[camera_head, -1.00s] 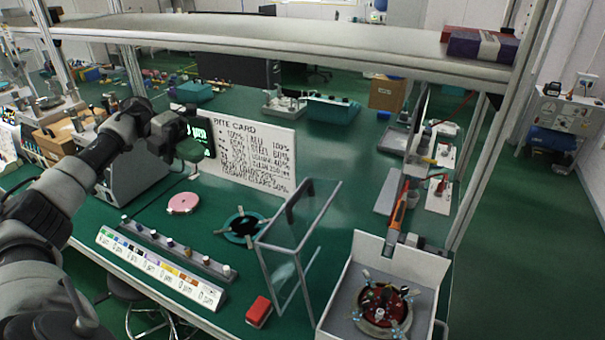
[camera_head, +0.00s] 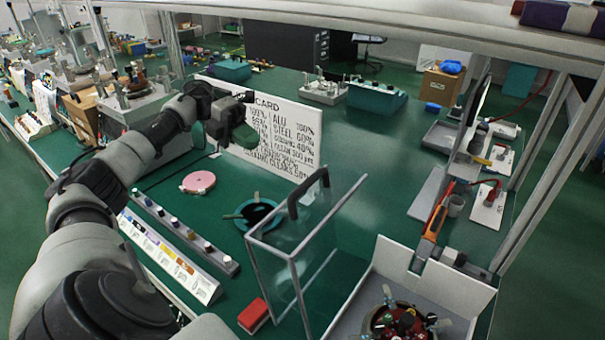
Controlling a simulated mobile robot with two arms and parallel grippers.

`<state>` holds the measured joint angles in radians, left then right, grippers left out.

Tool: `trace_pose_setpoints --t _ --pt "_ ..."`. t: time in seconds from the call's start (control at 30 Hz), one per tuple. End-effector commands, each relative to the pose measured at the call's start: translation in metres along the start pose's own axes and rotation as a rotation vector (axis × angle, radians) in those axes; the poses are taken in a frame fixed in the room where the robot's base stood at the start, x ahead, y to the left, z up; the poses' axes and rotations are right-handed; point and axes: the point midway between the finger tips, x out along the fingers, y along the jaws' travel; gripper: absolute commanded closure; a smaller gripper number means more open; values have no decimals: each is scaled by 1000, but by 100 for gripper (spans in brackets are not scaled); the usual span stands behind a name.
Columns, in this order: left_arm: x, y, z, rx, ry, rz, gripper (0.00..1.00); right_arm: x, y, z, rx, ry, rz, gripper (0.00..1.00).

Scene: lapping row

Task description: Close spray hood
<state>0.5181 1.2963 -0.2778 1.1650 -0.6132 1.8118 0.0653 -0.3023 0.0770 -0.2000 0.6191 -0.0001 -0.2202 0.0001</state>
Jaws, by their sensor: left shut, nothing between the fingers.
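The spray hood (camera_head: 274,263) is a clear box with a grey frame and a dark handle (camera_head: 308,192) on its top edge. It stands upright and tilted, to the left of the white-walled tray (camera_head: 433,267). The tray holds a round plate with red and dark parts (camera_head: 402,322), which is uncovered and cut off by the bottom edge. My left gripper (camera_head: 241,124) is shut and empty, in front of the rate card and up and left of the hood handle, apart from it. My right gripper is not in view.
A red block (camera_head: 253,315) lies left of the hood's foot. A teal ring (camera_head: 259,215), a pink disc (camera_head: 198,182) and a row of knobs (camera_head: 183,232) lie on the green bench. The rate card (camera_head: 281,134) stands behind. An orange-handled tool (camera_head: 436,216) rises behind the tray.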

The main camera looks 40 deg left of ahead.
Motion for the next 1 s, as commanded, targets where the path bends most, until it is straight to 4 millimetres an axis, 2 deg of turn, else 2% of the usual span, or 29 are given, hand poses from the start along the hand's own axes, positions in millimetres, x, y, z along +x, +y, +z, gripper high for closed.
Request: trace_pose_setpoints --t 0.17,0.4,0.6,0.8,1.0 --pt "25 -4 -1 -3 7 2 100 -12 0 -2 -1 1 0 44" --pt "77 -6 -1 -1 6 -2 100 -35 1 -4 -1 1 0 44" --pt "111 -12 -1 1 3 -2 100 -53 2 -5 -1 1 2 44" --pt "128 -14 -1 -1 1 0 100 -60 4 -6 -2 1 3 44" --pt "132 -13 -1 -1 0 1 100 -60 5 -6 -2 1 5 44"
